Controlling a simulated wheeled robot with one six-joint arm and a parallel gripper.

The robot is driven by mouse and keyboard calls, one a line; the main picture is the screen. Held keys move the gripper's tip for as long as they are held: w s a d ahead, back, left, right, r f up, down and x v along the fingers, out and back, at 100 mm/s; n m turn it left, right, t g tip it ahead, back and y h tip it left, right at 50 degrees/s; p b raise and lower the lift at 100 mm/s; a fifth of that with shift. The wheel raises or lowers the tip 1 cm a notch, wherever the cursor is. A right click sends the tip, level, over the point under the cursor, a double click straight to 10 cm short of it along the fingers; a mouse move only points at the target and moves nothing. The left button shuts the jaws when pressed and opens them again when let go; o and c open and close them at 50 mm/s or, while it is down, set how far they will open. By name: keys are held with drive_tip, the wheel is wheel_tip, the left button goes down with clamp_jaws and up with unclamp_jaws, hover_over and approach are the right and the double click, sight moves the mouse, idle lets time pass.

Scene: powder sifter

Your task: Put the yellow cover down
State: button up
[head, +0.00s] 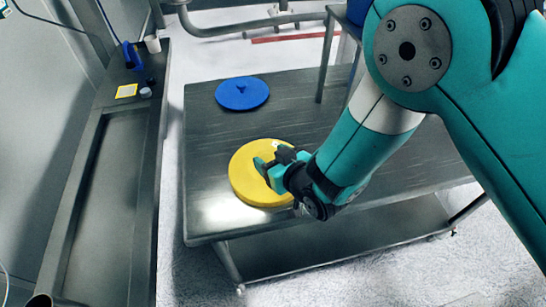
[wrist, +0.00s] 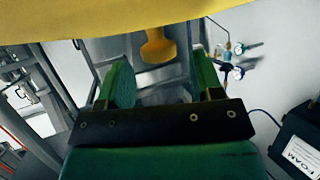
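The yellow cover (head: 240,180) is a thick round disc near the front left of the metal table in the head view. It looks flat, but contact with the table is hard to tell. My gripper (head: 267,166) is over the cover's middle, where it hides the knob. In the wrist view the cover (wrist: 90,22) fills the top edge. Its yellow knob (wrist: 157,47) lies between the two green fingers of my gripper (wrist: 160,68). Gaps show on both sides of the knob, so the fingers look open around it.
A blue cover (head: 242,93) lies on the metal table (head: 205,150) behind the yellow one. A long metal trough (head: 100,200) stands at left, with small items at its far end. Bare tabletop lies around both covers. A dark box marked FOAM (wrist: 302,145) shows at the wrist view's lower right.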

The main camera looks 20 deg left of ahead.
drive_tip(key=shift+s+d+f, duration=0.1)
drive_tip(key=shift+s+f, duration=0.1)
drive_tip(key=shift+f, duration=0.4)
drive_tip(key=shift+r+p, duration=0.4)
drive_tip(key=shift+p, duration=0.05)
drive_tip(key=s+d+r+m+g+h+b, duration=0.1)
drive_tip(key=s+d+r+g+h, duration=0.1)
drive_tip(key=s+d+r, duration=0.2)
drive_tip(key=s+d+r+m+g+h+b, duration=0.1)
drive_tip(key=s+d+r+g+h+b, duration=0.1)
drive_tip(key=s+d+r, duration=0.3)
drive_tip(key=s+d+r+m+g+h+b, duration=0.1)
drive_tip(key=s+d+r+g, duration=0.3)
drive_tip(key=d+r, duration=0.7)
drive_tip(key=s+d+h+b, duration=0.1)
drive_tip(key=d, duration=0.7)
drive_tip(key=shift+s+d+r+m+h, duration=0.15)
drive_tip(key=shift+s+r+m+h, duration=0.15)
drive_tip(key=shift+r+h, duration=0.1)
drive_tip(key=shift+f, duration=0.1)
